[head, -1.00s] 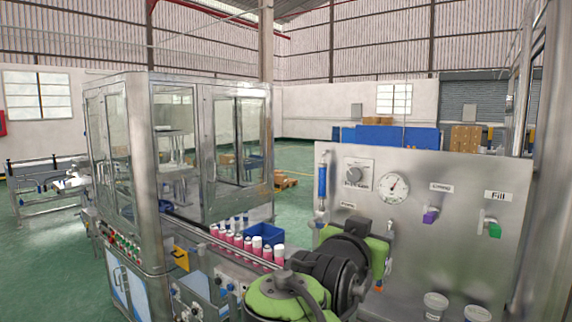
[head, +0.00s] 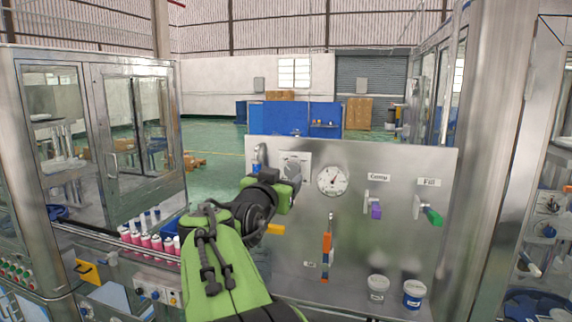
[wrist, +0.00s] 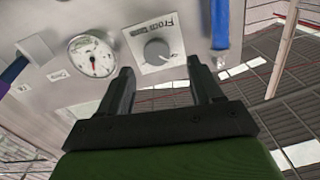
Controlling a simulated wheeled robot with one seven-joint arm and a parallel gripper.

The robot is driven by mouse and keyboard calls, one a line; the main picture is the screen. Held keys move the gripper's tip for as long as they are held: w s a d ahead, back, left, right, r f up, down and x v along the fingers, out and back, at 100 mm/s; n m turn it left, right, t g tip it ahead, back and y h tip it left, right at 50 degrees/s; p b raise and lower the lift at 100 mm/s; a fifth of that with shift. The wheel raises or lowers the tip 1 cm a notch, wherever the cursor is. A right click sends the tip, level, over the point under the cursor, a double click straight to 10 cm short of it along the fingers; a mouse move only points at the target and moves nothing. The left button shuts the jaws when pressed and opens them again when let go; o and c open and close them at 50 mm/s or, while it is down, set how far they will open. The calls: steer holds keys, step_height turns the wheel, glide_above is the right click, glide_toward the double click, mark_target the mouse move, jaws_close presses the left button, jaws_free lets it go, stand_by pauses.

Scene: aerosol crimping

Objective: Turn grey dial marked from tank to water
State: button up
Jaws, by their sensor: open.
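The grey dial (wrist: 157,52) sits on a white plate (wrist: 168,25) fixed to a steel panel. In the wrist view, where the picture is turned over, the plate reads "From Tank" and the dial's pointer is toward the right. My gripper (wrist: 158,66) is open, with its two dark fingers apart on either side below the dial and nothing between them. The fingers appear short of the dial; the exact gap cannot be told. In the head view, the dial (head: 291,168) is partly seen behind my gripper (head: 290,185), which hides the lower part of the plate.
A round gauge (head: 332,180) is right of the dial, and a blue tube (head: 259,157) is left of it. Purple (head: 376,210) and green (head: 432,216) handles are farther right. Two tubs (head: 378,288) stand low. Pink cans (head: 146,241) line the conveyor at left.

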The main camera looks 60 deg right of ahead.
mark_target(291, 170)
steer(key=d, duration=0.1)
steer(key=d+p, duration=0.1)
steer(key=d, duration=0.2)
steer(key=shift+d+r, duration=0.25)
steer(key=shift+d, duration=0.1)
steer(key=shift+w+d+f, duration=0.15)
steer(key=shift+d, duration=0.1)
steer(key=shift+a, duration=0.1)
steer(key=shift+c, duration=0.3)
steer(key=c, duration=1)
